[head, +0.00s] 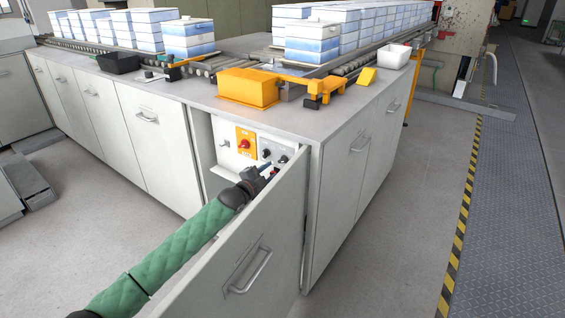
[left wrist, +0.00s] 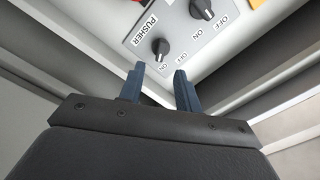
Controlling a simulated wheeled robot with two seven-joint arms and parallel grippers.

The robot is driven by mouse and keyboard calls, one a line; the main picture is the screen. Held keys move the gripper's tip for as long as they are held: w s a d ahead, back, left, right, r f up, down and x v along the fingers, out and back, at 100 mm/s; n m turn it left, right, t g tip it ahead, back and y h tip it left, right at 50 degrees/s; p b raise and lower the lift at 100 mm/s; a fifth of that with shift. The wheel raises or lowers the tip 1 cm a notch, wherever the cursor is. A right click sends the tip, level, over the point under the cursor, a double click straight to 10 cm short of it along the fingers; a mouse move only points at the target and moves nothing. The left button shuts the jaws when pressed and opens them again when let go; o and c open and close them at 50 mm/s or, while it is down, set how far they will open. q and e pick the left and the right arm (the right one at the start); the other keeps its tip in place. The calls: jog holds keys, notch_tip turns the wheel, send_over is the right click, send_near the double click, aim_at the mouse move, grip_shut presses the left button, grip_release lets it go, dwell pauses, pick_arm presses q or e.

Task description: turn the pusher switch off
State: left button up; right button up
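The pusher switch (left wrist: 160,47) is a black rotary knob beside a PUSHER label on a grey panel, with ON and OFF marks next to it. I cannot tell for sure which mark it points to. In the head view the small panel with dark knobs (head: 283,159) sits inside the open cabinet. My left gripper (left wrist: 158,78) is open, with its two blue-grey fingers just short of the knob and a gap between them. Nothing is between the fingers. In the head view the left gripper (head: 265,171) is partly hidden by the door. My right gripper is not in view.
A second black knob (left wrist: 203,8) is close to the pusher knob. A yellow plate with a red switch (head: 246,143) is left of the panel. The open cabinet door (head: 250,245) stands right of my left arm. Floor is free at left.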

aim_at(282, 162)
pick_arm(q)
jog(key=x, duration=0.6)
jog(key=shift+w+d, duration=0.2)
jog(key=shift+w, duration=0.1)
grip_shut()
